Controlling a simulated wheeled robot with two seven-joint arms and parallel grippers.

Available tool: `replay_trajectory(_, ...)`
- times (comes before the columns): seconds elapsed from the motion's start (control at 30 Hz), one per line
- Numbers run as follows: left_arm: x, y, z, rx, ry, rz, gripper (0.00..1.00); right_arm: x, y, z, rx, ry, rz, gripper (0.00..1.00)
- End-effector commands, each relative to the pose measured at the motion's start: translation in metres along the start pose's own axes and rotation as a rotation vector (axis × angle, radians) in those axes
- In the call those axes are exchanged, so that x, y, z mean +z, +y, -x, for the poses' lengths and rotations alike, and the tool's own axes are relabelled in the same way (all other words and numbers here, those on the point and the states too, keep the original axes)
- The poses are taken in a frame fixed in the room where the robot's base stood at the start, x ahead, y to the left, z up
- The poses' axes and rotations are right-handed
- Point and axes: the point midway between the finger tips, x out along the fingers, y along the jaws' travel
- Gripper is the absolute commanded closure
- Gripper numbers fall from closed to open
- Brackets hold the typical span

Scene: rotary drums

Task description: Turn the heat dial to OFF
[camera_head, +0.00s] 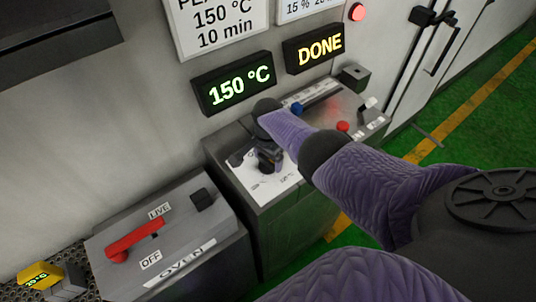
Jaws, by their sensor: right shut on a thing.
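The heat dial's white plate (277,192) lies on top of the grey control box, with printed markings partly covered. My right gripper (269,167) points down over the plate and is shut on the heat dial. The dial is mostly hidden under the gripper, so I cannot tell which mark it points to. A display (234,84) above reads 150 °C in green. My left gripper is not in view.
A second display (314,48) reads DONE beside a lit red lamp (357,12). A blue knob (297,108) and a red button (343,127) sit close behind my right arm. A red lever (134,239), marked LIVE and OFF, is on the oven box at left.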

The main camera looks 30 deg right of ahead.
Motion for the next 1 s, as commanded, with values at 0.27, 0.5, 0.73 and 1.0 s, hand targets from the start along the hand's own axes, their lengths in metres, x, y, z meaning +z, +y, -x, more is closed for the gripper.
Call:
replay_trajectory(0.27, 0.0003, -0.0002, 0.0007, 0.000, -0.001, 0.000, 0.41, 0.0008, -0.0011, 0.0006, -0.003, -0.002, 0.260, 0.71)
replay_trajectory(0.5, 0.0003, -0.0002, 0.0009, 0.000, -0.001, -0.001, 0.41, 0.0008, -0.0011, 0.0007, -0.003, -0.001, 0.489, 0.71)
replay_trajectory(0.73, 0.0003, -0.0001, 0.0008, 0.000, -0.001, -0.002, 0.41, 0.0007, -0.0011, 0.0007, -0.004, 0.000, 0.707, 0.71)
replay_trajectory(1.0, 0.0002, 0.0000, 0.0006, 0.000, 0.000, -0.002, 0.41, 0.0006, -0.0010, 0.0007, -0.003, 0.000, 0.963, 0.71)
